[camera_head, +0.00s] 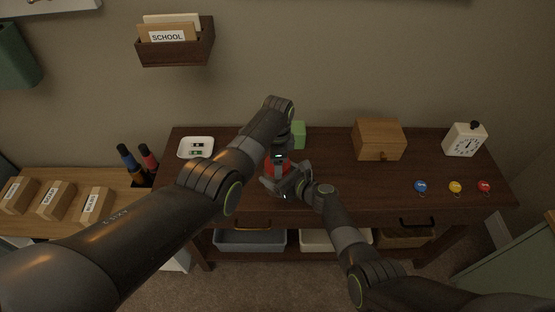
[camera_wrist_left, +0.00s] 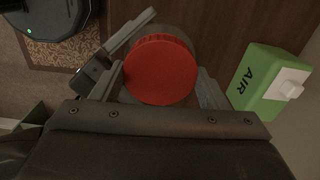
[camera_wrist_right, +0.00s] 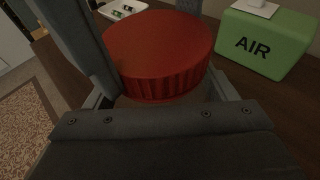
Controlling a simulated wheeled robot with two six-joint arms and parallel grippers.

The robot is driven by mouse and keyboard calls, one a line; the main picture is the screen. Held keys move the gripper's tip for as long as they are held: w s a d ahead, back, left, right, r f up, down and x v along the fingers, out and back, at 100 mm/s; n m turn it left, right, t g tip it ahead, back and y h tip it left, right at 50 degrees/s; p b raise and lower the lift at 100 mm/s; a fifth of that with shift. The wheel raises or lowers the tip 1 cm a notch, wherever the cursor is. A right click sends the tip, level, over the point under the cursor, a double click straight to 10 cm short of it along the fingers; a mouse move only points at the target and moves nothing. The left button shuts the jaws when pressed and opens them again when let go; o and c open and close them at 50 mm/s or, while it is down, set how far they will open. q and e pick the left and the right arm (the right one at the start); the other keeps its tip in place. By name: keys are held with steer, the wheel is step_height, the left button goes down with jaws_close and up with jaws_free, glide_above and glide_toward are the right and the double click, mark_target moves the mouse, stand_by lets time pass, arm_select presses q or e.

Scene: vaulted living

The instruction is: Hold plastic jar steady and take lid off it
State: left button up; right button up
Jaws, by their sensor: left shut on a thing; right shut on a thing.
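The red ribbed lid (camera_wrist_right: 160,50) sits at the top of the plastic jar, upright on the desk; I cannot tell whether it is loosened. It fills the middle of the left wrist view (camera_wrist_left: 160,70) and shows small in the head view (camera_head: 278,168). A little of the jar body (camera_wrist_right: 160,103) shows under the lid, between my right gripper's fingers. My left gripper (camera_wrist_left: 162,88) comes from above, shut with a finger on either side of the lid. My right gripper (camera_wrist_right: 163,95) comes from the front, lower down, shut on the jar body. The arms hide most of the jar in the head view.
A green AIR box (camera_wrist_right: 265,42) stands close behind the jar. A white tray (camera_head: 183,150) lies to the left. A wooden box (camera_head: 379,138), a clock (camera_head: 464,139) and several coloured tags (camera_head: 455,187) are on the right of the dark desk (camera_head: 340,185).

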stand_by(0.3)
arm_select(q)
steer(key=o, duration=1.1)
steer(key=shift+s, duration=0.1)
steer(key=shift+r, duration=2.25)
steer(key=shift+c, duration=0.3)
steer(key=r+m, duration=0.1)
steer(key=m, duration=0.3)
steer(key=shift+r, duration=0.35)
steer(key=m, duration=0.1)
steer(key=r+m, duration=0.1)
steer(key=m, duration=0.3)
steer(key=shift+r, duration=0.35)
steer(key=shift+f+m, duration=0.3)
steer(key=shift+f, duration=3.65)
